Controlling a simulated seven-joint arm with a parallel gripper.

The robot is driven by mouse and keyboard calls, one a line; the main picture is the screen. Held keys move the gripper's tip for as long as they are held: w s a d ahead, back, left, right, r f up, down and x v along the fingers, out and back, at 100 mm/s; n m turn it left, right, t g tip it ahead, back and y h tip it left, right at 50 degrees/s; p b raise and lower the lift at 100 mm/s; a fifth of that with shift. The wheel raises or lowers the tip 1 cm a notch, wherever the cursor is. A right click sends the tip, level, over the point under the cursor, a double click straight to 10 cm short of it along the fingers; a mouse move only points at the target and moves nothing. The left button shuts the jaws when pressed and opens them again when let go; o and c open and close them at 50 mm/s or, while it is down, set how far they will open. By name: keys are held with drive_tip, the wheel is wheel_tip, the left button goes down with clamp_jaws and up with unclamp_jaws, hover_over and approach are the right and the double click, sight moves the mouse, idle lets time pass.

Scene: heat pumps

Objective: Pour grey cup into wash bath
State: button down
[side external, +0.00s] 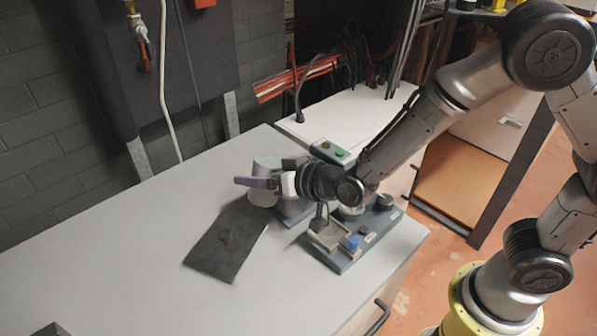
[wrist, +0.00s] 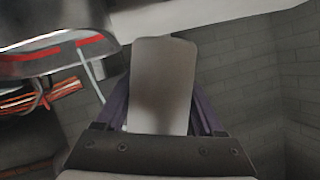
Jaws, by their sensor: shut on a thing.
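The grey cup (side external: 265,166) is between the purple fingers of my gripper (side external: 258,184) in the side view, near the back of the grey worktop. It looks roughly upright, and I cannot tell whether its base touches the worktop. In the wrist view the cup (wrist: 162,85) fills the space between the two fingers (wrist: 162,118), which are shut on it. Its inside is not visible. A shallow rectangular basin (side external: 328,236) on a dark grey station, to the right of and nearer than the cup, may be the wash bath.
A blue part (side external: 352,243) and a black knob (side external: 384,202) are on the station. A black mat (side external: 212,256) with a small dark object lies left of it. A box with a green button (side external: 339,153) stands behind my gripper.

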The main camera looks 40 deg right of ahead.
drive_tip(key=shift+w+d+r+m+y, duration=0.15)
drive_tip(key=shift+d+m+y, duration=0.3)
drive_tip(key=shift+d+m, duration=0.1)
drive_tip(key=shift+w+d+r+m+y, duration=0.1)
drive_tip(key=shift+d+r+m+y, duration=0.05)
drive_tip(key=shift+d+m+y, duration=0.35)
idle(2.0)
drive_tip(key=shift+d+r+m+y+b, duration=0.15)
drive_tip(key=shift+r+m+y+b, duration=0.15)
drive_tip(key=shift+m, duration=0.35)
idle(1.1)
drive_tip(key=shift+f+m+y, duration=0.35)
drive_tip(key=shift+m+y, duration=0.1)
drive_tip(key=shift+m, duration=0.25)
idle(1.2)
drive_tip(key=shift+r+m+y, duration=0.25)
drive_tip(key=shift+m+y, duration=0.05)
drive_tip(key=shift+m, duration=0.1)
idle(0.9)
